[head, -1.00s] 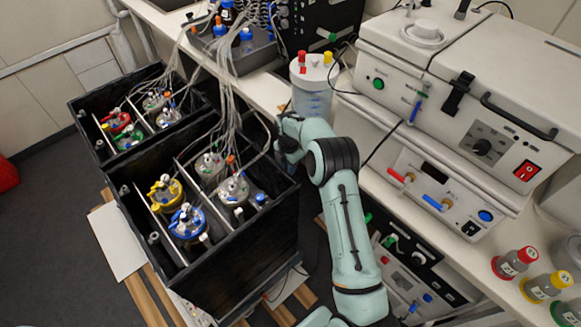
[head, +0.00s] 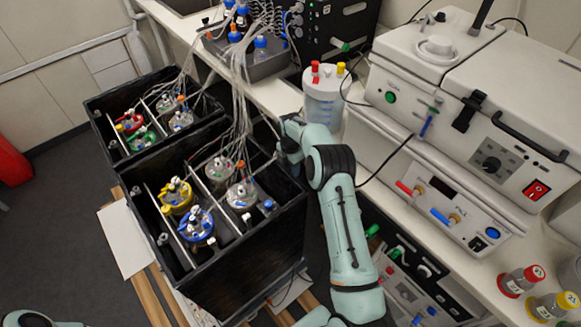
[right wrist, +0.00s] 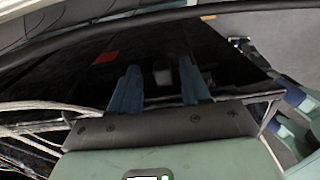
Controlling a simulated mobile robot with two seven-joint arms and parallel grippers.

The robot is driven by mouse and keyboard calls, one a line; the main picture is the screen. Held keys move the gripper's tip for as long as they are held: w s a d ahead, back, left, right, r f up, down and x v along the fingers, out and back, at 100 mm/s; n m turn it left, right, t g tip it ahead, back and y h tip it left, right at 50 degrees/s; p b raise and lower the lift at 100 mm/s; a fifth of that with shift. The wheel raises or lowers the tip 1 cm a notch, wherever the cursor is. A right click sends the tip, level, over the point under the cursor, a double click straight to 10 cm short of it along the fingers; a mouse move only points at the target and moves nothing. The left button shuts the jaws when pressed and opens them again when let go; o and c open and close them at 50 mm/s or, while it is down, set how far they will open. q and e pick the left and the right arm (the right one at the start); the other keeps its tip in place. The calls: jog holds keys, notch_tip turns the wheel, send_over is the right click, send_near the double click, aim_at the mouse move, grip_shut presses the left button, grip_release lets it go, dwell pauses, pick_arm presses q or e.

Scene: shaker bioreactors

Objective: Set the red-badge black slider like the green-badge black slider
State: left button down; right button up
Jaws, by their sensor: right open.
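In the right wrist view, a small red patch (right wrist: 106,57), possibly the red badge, lies on a dark face left of the fingers. A dark grey block (right wrist: 162,76) shows faintly between the fingertips; I cannot tell whether it is the black slider. My right gripper (right wrist: 160,78) is open, its two blue fingers on either side of that block. In the head view, the right gripper (head: 284,152) is by the right side of the near black box, largely hidden by its own wrist. I cannot make out a green badge or its slider. My left gripper is not in view.
The near black box (head: 262,222) and the far black box (head: 97,122) hold capped vessels with tubes. A clear bottle (head: 322,102) stands on the bench behind my right arm. White instruments (head: 440,190) fill the right side. Capped bottles (head: 520,280) stand lower right.

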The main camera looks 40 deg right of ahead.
aim_at(290, 169)
notch_tip(290, 169, up, 13)
jog(key=shift+r, duration=0.15)
dwell(0.8)
